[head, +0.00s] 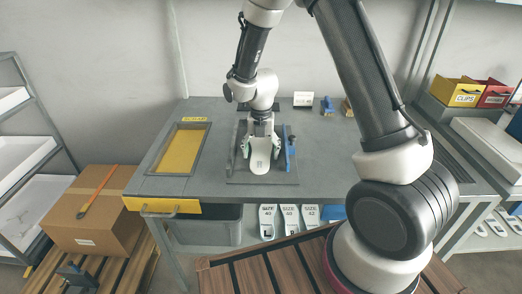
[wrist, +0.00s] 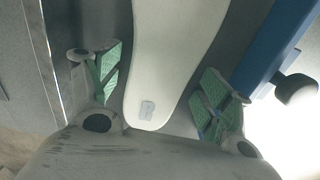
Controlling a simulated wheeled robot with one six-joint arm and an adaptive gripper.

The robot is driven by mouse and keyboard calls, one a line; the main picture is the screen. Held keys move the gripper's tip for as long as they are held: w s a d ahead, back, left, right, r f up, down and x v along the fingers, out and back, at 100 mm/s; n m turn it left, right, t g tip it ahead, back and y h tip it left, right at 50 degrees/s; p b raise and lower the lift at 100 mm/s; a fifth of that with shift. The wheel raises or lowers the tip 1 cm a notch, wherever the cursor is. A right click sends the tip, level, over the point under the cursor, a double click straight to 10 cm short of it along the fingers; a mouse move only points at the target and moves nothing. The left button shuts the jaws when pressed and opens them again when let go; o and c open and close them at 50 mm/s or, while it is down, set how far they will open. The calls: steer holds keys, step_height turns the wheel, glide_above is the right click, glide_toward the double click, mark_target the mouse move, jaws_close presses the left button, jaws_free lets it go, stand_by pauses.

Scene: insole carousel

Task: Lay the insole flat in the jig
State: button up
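The white insole (head: 260,160) lies lengthwise over the jig's grey plate (head: 284,178), with its rounded end toward the front. In the wrist view the insole (wrist: 168,50) shows a small grey label near its rounded end. My gripper (head: 262,146) is directly over the jig. Its two green-padded fingers (wrist: 160,88) stand apart, one on each side of the insole, with a gap on both sides. The jig has a thin rail on the left and a blue bar (head: 290,152) with a dark knob (wrist: 297,91) on the right. My gripper hides the insole's far end.
A yellow-floored tray (head: 182,150) is on the bench left of the jig. A small white sign (head: 303,99) and blue item (head: 328,106) stand at the back. The bench around the jig is mostly clear.

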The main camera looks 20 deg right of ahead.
stand_by(0.3)
step_height(320, 180, up, 12)
stand_by(0.4)
